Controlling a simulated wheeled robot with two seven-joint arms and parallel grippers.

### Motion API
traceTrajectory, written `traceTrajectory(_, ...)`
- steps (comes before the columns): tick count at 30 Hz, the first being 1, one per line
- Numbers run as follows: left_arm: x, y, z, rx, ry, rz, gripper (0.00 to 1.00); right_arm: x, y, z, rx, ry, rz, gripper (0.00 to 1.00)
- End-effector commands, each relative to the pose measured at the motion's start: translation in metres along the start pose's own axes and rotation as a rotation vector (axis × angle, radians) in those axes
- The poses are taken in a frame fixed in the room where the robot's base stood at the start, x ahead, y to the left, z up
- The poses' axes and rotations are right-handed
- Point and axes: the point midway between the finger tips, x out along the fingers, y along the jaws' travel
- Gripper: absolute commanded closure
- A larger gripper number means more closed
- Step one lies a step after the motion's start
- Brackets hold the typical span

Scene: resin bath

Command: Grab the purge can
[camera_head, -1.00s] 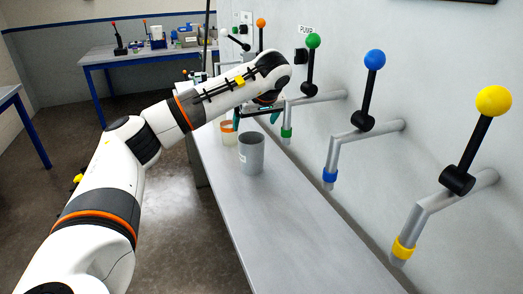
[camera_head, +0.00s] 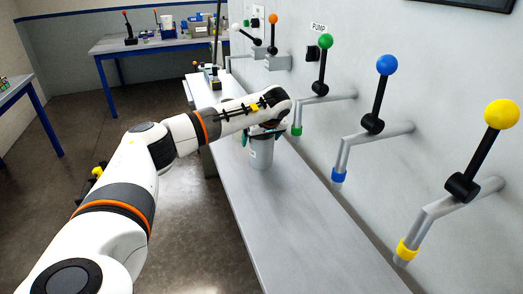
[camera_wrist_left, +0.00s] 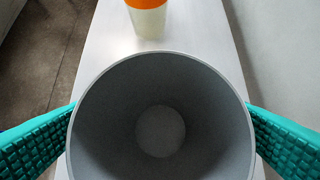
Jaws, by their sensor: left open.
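The purge can is a grey, open-topped cylinder (camera_head: 261,154) standing upright on the narrow grey bench. It looks empty in the left wrist view, where its rim and inside (camera_wrist_left: 160,80) fill the middle. My left gripper (camera_head: 264,133) is at the can's top. Its two teal fingers (camera_wrist_left: 160,135) are open, one on each side of the can near the rim. I cannot tell whether either finger touches the wall. My right gripper is not in view.
A pale cup with an orange band (camera_wrist_left: 148,18) stands just beyond the can. Wall taps with green, blue (camera_head: 386,66) and yellow (camera_head: 501,114) knobs overhang the bench's right side. The near bench top (camera_head: 290,225) is clear. A blue-legged table (camera_head: 150,45) stands at the back.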

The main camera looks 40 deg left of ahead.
Motion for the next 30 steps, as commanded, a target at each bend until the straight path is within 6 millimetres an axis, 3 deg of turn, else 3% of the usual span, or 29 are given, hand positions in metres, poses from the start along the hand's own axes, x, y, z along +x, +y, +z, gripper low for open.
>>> traceTrajectory(3,0.0,0.0,0.0,0.001,0.0,0.0,0.08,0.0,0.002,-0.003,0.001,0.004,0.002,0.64)
traceTrajectory(15,-0.001,0.0,0.0,0.0,0.0,-0.001,0.72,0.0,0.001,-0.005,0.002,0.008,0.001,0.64)
traceTrajectory(23,-0.004,-0.001,0.002,-0.001,-0.001,-0.001,0.72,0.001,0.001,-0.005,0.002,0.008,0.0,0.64)
traceTrajectory(30,-0.037,-0.001,0.023,-0.003,-0.001,-0.004,0.72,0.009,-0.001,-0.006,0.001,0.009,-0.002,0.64)
